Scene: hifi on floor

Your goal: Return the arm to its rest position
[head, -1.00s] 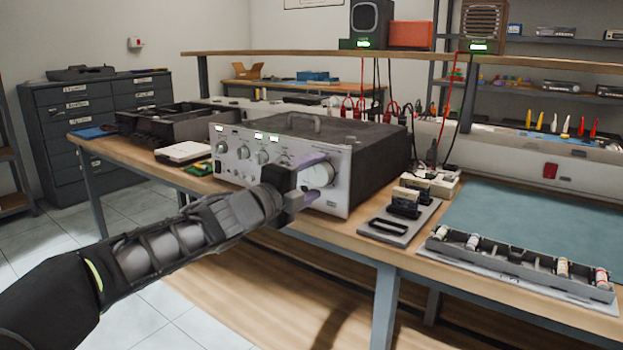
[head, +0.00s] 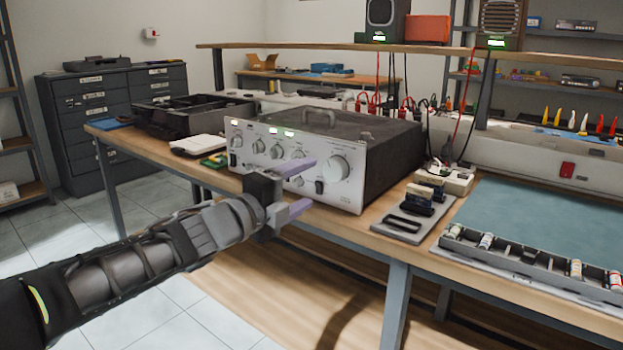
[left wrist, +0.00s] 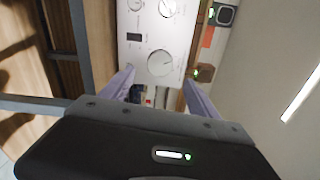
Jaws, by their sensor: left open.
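My left gripper (head: 301,190) is open and empty, in front of the silver front panel of a hi-fi amplifier (head: 385,150) on the wooden bench. Its two purple fingers are spread apart, below and left of the large knob (head: 335,168) in the head view. In the left wrist view the fingers (left wrist: 158,90) show on either side of the panel's lower end, with the large knob (left wrist: 160,62) beyond them. A gap shows between fingertips and panel. My right gripper is not in view.
The bench edge (head: 375,250) runs just right of my gripper. A grey holder (head: 415,215) and a long tray (head: 520,262) with small cylinders stand to the right. A black open case (head: 190,118) stands at the left. Free floor (head: 165,195) lies left of the bench.

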